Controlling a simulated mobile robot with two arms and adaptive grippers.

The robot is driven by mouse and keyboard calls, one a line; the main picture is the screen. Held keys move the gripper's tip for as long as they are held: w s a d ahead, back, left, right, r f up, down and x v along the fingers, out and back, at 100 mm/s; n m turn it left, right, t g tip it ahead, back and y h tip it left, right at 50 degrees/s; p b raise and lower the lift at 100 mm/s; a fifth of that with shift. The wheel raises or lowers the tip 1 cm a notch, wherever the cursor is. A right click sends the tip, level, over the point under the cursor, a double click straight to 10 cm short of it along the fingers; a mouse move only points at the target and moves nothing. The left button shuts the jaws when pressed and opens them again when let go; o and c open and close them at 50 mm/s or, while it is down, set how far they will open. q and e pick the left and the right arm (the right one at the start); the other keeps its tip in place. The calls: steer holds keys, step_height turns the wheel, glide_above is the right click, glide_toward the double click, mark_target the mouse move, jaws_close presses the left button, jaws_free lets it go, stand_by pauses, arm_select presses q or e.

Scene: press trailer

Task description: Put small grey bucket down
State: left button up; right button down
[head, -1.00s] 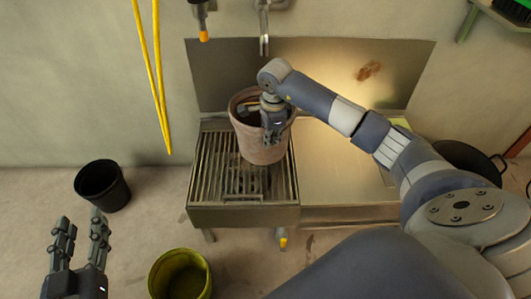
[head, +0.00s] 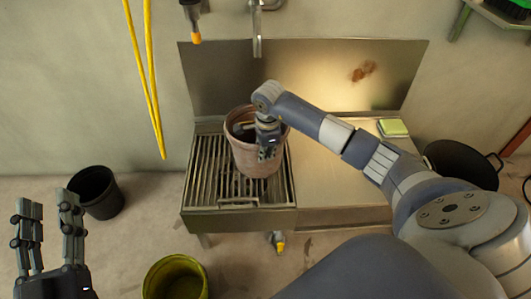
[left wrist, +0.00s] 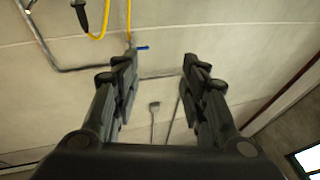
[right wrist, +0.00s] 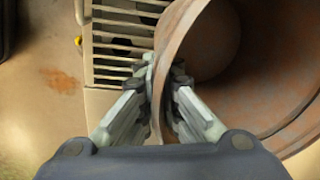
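The small grey bucket (head: 246,155), pinkish-grey here, stands upright over the slatted metal grate (head: 210,195) on the left part of the sink unit. My right gripper (head: 267,152) is at the bucket's near right rim. In the right wrist view the fingers (right wrist: 163,85) are shut on the bucket's wall (right wrist: 172,50), one inside and one outside. The bucket's base is low over the slats; I cannot tell whether it touches them. My left gripper (head: 48,205) is open and empty at the lower left, away from the bucket; its fingers also show in the left wrist view (left wrist: 158,75).
A steel worktop (head: 330,185) with a green-yellow sponge (head: 393,127) lies right of the grate. A black bucket (head: 97,192) and a yellow-green bucket (head: 176,280) are on the floor. A yellow hose (head: 147,80) hangs at the left. A dark pot (head: 460,165) is at the right.

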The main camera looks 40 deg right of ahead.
steer(key=c, duration=1.8)
jaws_free()
steer(key=shift+r, duration=0.1)
